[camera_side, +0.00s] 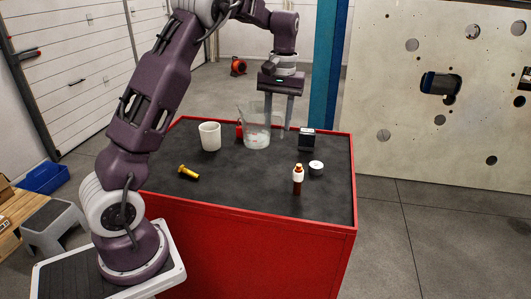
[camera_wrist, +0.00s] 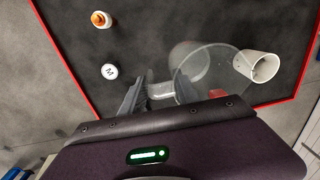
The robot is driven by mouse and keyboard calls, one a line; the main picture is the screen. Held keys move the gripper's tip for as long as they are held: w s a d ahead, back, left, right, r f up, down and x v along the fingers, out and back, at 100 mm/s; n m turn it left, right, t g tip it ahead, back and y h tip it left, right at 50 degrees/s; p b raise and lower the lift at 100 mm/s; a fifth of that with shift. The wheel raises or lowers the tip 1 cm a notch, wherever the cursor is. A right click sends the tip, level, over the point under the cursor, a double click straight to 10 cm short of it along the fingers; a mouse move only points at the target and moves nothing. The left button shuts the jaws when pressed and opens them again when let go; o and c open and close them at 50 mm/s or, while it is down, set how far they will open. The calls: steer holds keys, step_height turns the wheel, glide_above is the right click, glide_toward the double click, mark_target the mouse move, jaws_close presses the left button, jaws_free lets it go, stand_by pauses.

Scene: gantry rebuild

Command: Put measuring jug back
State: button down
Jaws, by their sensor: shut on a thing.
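The clear measuring jug (camera_side: 257,133) stands upright at the back middle of the red-edged, dark-topped cabinet (camera_side: 240,180). In the wrist view the jug (camera_wrist: 206,66) shows its round rim, with its handle side toward my fingers. My gripper (camera_side: 281,122) points down at the jug's right side and is shut on its handle. In the wrist view my gripper (camera_wrist: 157,92) has a finger on each side of the handle. I cannot tell whether the jug's base touches the top or is slightly above it.
A white cup (camera_side: 209,136) stands left of the jug, and a red object (camera_side: 239,131) is partly hidden behind it. A dark box (camera_side: 307,139), a white-lidded jar (camera_side: 316,168) and a small bottle (camera_side: 298,180) are to the right. A yellow tool (camera_side: 188,172) lies front left. The front middle is clear.

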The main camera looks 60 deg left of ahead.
step_height(320, 180, down, 7)
steer(key=shift+r, duration=0.1)
steer(key=shift+f, duration=0.2)
steer(key=c, duration=0.9)
jaws_free()
